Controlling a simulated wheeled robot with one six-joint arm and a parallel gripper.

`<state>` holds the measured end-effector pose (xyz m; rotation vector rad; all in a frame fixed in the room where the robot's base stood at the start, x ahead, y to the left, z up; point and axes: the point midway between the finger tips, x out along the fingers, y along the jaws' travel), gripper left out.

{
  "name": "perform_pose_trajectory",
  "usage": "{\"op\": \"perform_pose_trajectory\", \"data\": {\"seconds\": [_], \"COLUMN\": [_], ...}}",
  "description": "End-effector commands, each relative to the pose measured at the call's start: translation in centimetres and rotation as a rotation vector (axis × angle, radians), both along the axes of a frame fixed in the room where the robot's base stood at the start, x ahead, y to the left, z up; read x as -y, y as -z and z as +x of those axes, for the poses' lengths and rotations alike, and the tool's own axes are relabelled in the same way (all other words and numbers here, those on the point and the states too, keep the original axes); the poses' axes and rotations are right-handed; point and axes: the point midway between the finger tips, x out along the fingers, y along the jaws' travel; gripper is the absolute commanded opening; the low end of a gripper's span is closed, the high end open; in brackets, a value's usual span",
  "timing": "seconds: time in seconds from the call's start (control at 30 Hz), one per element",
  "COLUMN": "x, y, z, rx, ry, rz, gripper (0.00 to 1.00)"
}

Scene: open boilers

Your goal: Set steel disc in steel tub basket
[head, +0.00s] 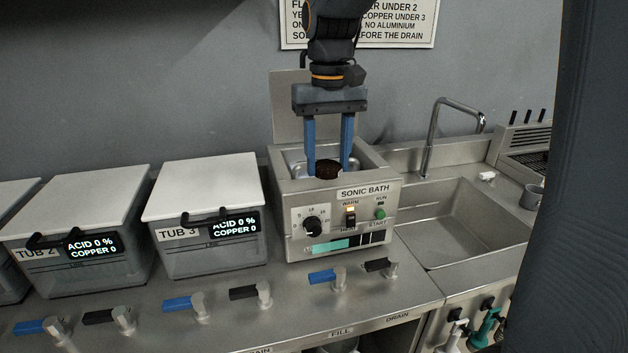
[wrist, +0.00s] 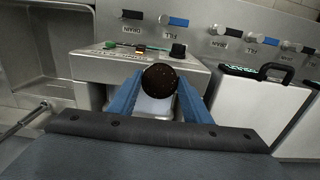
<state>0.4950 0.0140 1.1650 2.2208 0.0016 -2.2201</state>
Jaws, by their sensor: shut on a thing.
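My gripper (head: 329,165) points down over the open sonic bath (head: 340,215), its two blue fingers shut on a dark, speckled disc (head: 328,169). The disc also shows between the fingertips in the wrist view (wrist: 160,79). In the head view the disc appears at the mouth of the sonic bath's steel basin (head: 295,160); its exact height over the basin floor is unclear. A pale basin interior shows below the disc in the wrist view (wrist: 155,107). I cannot make out a separate basket; the disc and fingers hide part of the basin.
Tub 3 (head: 201,188) and tub 2 (head: 76,203) stand closed under white lids to the left. A raised lid (head: 290,110) stands behind the bath. A sink (head: 450,220) with a tall faucet (head: 436,125) lies to the right. Valve handles line the front.

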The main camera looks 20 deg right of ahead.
Motion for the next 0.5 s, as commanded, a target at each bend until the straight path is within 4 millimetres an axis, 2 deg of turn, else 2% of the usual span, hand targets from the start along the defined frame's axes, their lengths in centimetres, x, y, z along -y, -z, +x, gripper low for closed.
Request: {"op": "perform_pose_trajectory", "data": {"seconds": [0.2, 0.5], "x": [0.1, 0.1], "y": [-0.1, 0.3], "z": [4.4, 8.8], "rx": [-0.002, -0.004], "ry": [0.002, 0.002], "rz": [0.000, 0.000], "gripper": [0.19, 0.19]}}
